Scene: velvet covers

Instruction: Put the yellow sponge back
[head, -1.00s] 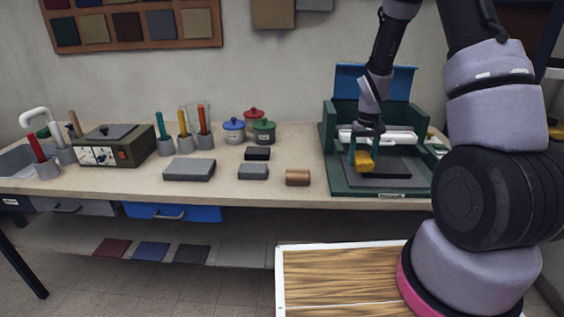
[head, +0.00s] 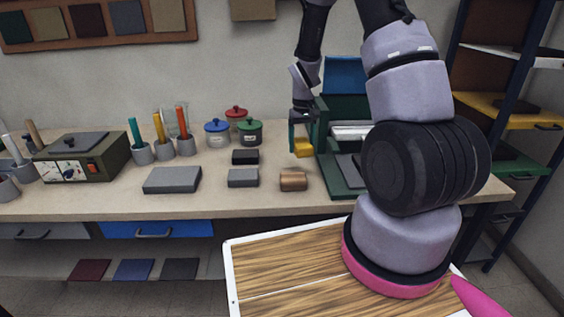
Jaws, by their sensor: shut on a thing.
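The yellow sponge (head: 303,147) is held in my gripper (head: 301,143), which is shut on it. The sponge hangs above the workbench, just left of the green case with the blue lid (head: 345,76). Part of the sponge is hidden behind a teal finger. The right part of the case is hidden behind my arm.
On the bench (head: 225,195) stand a copper-brown cylinder (head: 293,180), a small grey block (head: 243,178), a black block (head: 245,157) and a large grey block (head: 172,180). Lidded pots in blue (head: 217,134), red (head: 236,115) and green (head: 249,133) stand behind. Shelves (head: 510,110) stand at the right.

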